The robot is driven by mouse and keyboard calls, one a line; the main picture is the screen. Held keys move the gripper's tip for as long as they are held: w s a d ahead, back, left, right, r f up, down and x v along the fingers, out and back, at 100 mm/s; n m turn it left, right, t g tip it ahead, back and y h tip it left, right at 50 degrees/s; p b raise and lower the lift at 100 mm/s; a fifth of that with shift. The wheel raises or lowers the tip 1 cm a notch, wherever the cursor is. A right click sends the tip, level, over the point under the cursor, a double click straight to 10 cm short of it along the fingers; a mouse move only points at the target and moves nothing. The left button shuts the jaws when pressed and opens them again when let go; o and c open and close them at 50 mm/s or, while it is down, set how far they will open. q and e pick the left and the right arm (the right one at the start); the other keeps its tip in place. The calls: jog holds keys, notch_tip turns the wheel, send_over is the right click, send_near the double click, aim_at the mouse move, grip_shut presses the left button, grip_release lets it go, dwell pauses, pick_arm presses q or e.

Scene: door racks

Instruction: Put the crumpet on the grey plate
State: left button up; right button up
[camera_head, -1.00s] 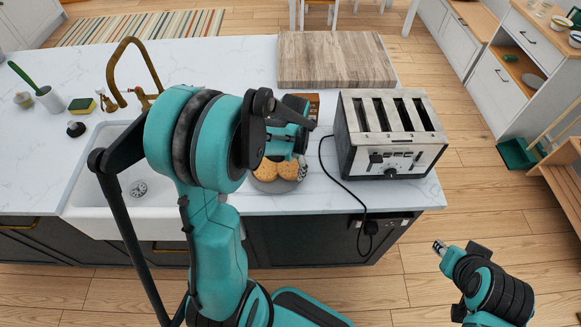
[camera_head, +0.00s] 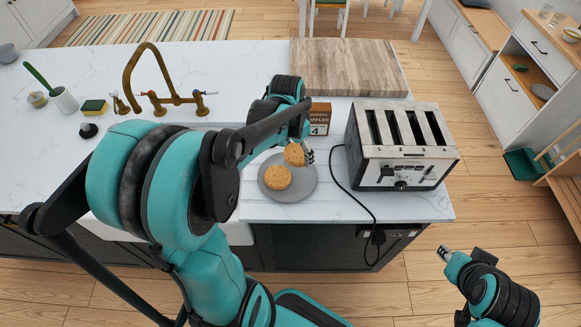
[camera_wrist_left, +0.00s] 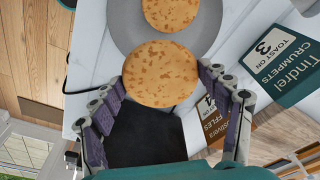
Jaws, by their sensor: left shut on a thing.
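My left gripper (camera_head: 308,156) is shut on a round golden crumpet (camera_head: 294,154). In the left wrist view this crumpet (camera_wrist_left: 160,76) sits between the two fingers of the left gripper (camera_wrist_left: 163,90). In the head view it shows over the far edge of the grey plate (camera_head: 304,185); I cannot tell its exact height. A second crumpet (camera_head: 277,178) lies on the plate. The plate (camera_wrist_left: 124,28) and that second crumpet (camera_wrist_left: 170,12) show beyond the held one in the wrist view. My right gripper (camera_head: 446,252) is away from the counter at lower right; its fingers are too small to judge.
A four-slot toaster (camera_head: 400,146) stands right of the plate, with its black cable (camera_head: 352,190) between them. A waffle box (camera_head: 320,118) stands behind the plate. A wooden board (camera_head: 348,68) lies farther back. A crumpet box (camera_wrist_left: 285,55) shows in the wrist view.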

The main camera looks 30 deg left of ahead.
pick_arm(q)
jog(key=f, duration=0.2)
jog(key=d+f+b, duration=0.1)
jog(key=f, duration=0.1)
jog(key=shift+d+f, duration=0.1)
jog(key=shift+f, duration=0.55)
jog(key=f+b, duration=0.1)
jog(key=f, duration=0.2)
jog(key=shift+a+f, duration=0.1)
jog(key=shift+a, duration=0.1)
jog(key=shift+f, duration=0.25)
pick_arm(e)
jog(key=f, duration=0.2)
jog(key=shift+d+f, duration=0.4)
pick_arm(q)
jog(key=o, duration=1.2)
jog(key=shift+c, duration=0.2)
pick_arm(e)
jog(key=shift+f, duration=0.1)
